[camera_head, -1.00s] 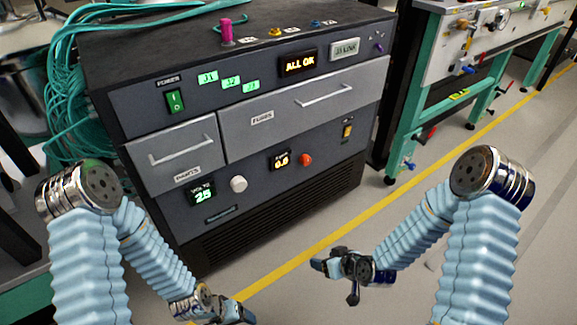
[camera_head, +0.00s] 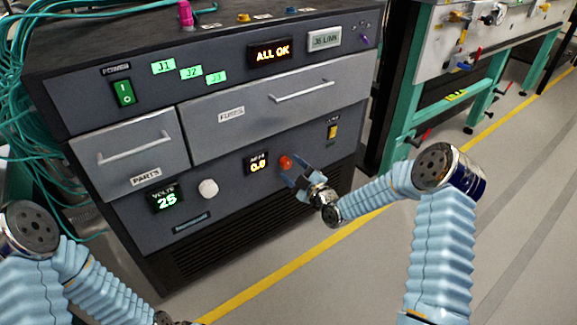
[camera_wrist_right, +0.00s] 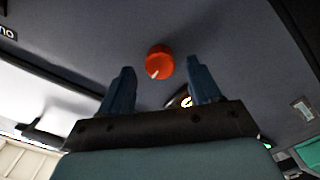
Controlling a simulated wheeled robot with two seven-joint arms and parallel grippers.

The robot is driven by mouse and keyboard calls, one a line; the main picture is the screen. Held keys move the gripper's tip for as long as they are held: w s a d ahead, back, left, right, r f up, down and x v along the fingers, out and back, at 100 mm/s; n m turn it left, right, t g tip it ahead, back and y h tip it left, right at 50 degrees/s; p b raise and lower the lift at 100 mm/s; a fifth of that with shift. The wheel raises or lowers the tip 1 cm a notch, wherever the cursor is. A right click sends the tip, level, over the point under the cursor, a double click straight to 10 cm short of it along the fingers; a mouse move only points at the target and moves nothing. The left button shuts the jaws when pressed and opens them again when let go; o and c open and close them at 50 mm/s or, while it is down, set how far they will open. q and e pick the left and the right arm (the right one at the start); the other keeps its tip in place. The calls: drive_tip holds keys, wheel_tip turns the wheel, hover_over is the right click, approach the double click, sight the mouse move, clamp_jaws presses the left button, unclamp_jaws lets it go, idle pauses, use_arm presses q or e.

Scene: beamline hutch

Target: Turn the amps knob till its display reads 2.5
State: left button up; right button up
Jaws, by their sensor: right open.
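The amps knob is a red-orange round knob (camera_head: 285,162) on the front of the dark cabinet. It sits just right of the amps display (camera_head: 257,163), whose small orange digits look like 0.0 but are blurred. My right gripper (camera_head: 296,176) is open, its blue fingers close to the knob. In the right wrist view the knob (camera_wrist_right: 159,61) shows between and ahead of the two fingertips (camera_wrist_right: 160,72), with a pale pointer mark at its lower left. I see no contact. My left arm shows at lower left, but its gripper is out of view.
Left of the amps display are a white knob (camera_head: 208,188) and the green volts display (camera_head: 165,199). A yellow switch (camera_head: 332,131) is to the right. Drawers with bar handles (camera_head: 302,91) are above. Open floor (camera_head: 350,270) lies at lower right.

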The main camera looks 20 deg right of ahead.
drive_tip(key=shift+x, duration=1.25)
drive_tip(key=c, duration=1)
drive_tip(key=shift+f+m+b, duration=0.3)
drive_tip(key=shift+m+b, duration=0.6)
drive_tip(key=shift+b, duration=0.35)
drive_tip(key=shift+c, duration=0.2)
drive_tip(key=m+b, duration=0.4)
drive_tip(key=shift+m, duration=0.3)
drive_tip(key=m+b, duration=0.2)
drive_tip(key=m, duration=0.2)
drive_tip(key=shift+m+b, duration=0.3)
drive_tip(key=shift+b, duration=0.1)
drive_tip(key=m+b, duration=0.1)
drive_tip(key=m, duration=0.3)
drive_tip(key=shift+r+m+b, duration=0.15)
drive_tip(key=shift+m+b, duration=0.15)
